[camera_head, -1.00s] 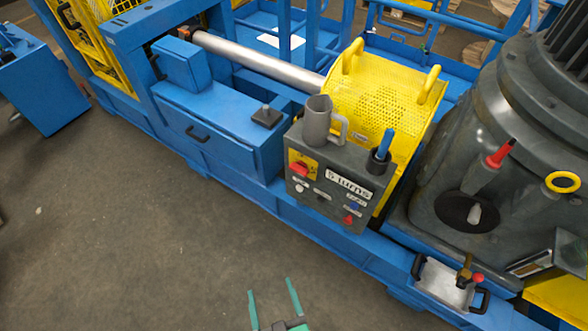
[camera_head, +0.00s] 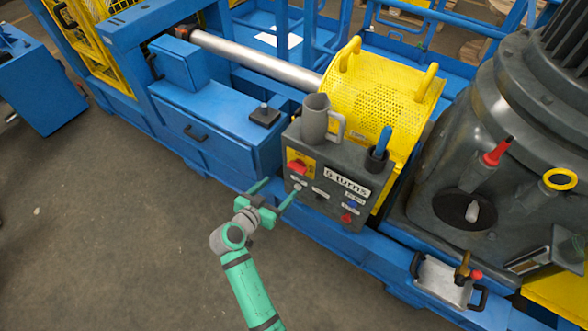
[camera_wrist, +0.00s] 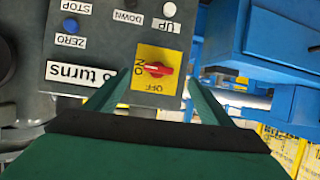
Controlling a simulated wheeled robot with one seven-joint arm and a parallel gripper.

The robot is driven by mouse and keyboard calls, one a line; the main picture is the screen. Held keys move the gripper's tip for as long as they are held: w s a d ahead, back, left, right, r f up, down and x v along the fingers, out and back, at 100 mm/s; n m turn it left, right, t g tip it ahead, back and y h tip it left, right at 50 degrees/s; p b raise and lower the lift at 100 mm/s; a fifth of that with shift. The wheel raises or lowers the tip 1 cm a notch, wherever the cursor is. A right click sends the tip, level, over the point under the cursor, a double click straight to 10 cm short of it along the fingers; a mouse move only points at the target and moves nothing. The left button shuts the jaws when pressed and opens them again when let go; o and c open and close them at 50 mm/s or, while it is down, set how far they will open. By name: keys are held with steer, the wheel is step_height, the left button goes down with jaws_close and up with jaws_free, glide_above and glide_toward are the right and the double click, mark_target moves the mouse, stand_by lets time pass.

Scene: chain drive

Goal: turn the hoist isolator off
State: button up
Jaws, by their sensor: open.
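The hoist isolator (camera_head: 298,167) is a red rotary knob on a yellow plate, at the upper left of the grey control box's front. In the wrist view the knob (camera_wrist: 158,69) shows close up and upside down. Its bar lies level in that picture, in line with the ON label at its left; the OFF label is below it. My gripper (camera_head: 281,188) is open and empty, just in front of the box at its left side. In the wrist view its fingers (camera_wrist: 158,83) lie either side of the knob's plate, apparently short of touching it.
The grey control box (camera_head: 328,212) also carries a turns display (camera_head: 347,184), several small buttons and a red button (camera_head: 347,218). A grey mug (camera_head: 315,120) and a blue-handled tool (camera_head: 383,142) stand on top. A blue cabinet (camera_head: 225,135) is at its left; floor in front is clear.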

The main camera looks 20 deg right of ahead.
mark_target(296, 168)
steer(key=shift+m+g+h, duration=0.3)
steer(key=shift+m+g, duration=0.1)
steer(key=shift+m, duration=0.2)
steer(key=w+d, duration=0.2)
steer(key=w+d+f, duration=0.1)
steer(key=w+d, duration=0.3)
steer(key=d, duration=0.1)
steer(key=shift+w+f, duration=0.1)
steer(key=shift+f, duration=0.15)
steer(key=shift+x, duration=0.85)
steer(key=c, duration=1)
